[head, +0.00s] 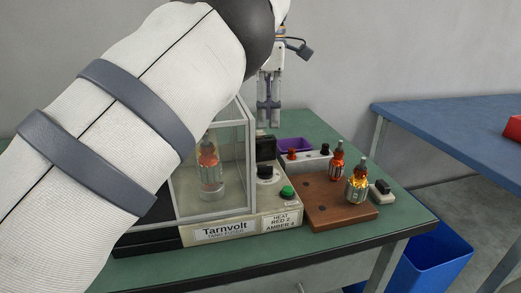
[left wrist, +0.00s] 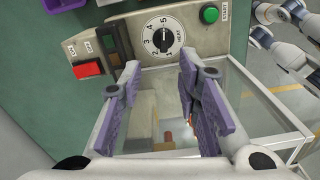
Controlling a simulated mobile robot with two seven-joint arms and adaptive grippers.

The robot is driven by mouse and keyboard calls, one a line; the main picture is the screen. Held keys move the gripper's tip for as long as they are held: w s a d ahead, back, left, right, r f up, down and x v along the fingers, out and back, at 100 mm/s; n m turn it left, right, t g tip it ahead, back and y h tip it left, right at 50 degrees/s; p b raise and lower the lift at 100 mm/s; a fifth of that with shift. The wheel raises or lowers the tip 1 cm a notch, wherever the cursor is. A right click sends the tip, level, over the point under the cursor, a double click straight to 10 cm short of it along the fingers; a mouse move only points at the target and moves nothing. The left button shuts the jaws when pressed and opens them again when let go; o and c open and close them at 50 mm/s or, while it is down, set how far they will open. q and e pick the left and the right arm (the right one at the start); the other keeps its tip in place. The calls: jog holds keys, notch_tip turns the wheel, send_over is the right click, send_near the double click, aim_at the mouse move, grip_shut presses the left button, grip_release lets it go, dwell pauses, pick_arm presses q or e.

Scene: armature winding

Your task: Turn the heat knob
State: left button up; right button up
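The heat knob (head: 265,172) is a black knob on the pale front panel of the Tarnvolt machine (head: 225,231). In the left wrist view the knob (left wrist: 163,37) sits on a white numbered dial, and its white mark seems to point near the 5. My left gripper (head: 269,112) points down above and behind the panel in the head view. In the left wrist view its purple-padded fingers (left wrist: 159,78) are apart with nothing held between them. The knob lies beyond the fingertips, not touched.
A glass case (head: 212,160) stands beside the knob. A green start button (head: 287,192) and a red switch (left wrist: 88,70) are near it. A purple bin (head: 297,144) is behind.

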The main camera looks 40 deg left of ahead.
aim_at(267, 166)
pick_arm(q)
jog(key=f, duration=1.2)
jog(key=shift+s+d, duration=0.2)
jog(key=shift+d, duration=0.1)
jog(key=shift+r, duration=0.1)
grip_shut()
